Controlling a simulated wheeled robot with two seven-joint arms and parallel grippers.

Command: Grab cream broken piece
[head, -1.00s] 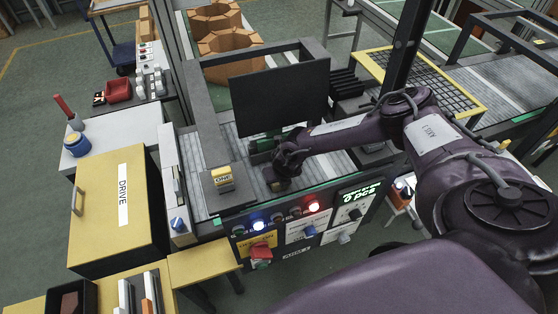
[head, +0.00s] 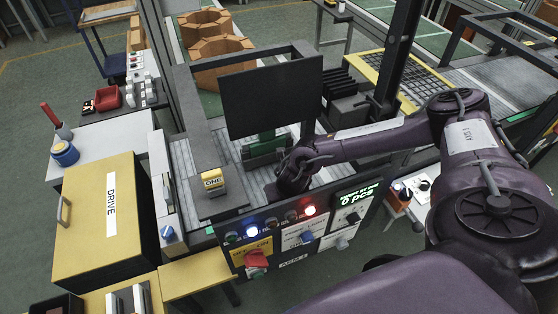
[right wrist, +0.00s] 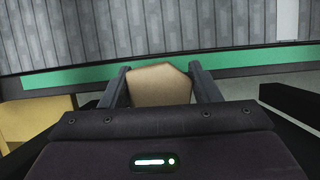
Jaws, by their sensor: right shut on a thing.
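The cream broken piece (right wrist: 160,84) shows in the right wrist view between the two fingers of my right gripper (right wrist: 160,80). It has a flat tan face and angled upper corners. The fingers are shut on it, one on each side. In the head view my right gripper (head: 284,190) is over the front edge of the machine bed, beside the green block (head: 266,141). The piece cannot be made out in the head view. My left gripper is not in view.
A dark screen (head: 272,95) stands over the machine bed just behind the gripper. A control panel (head: 300,230) with lit buttons is below it. A yellow box marked ONE (head: 213,181) sits to the left. A yellow DRIVE cabinet (head: 95,220) stands further left.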

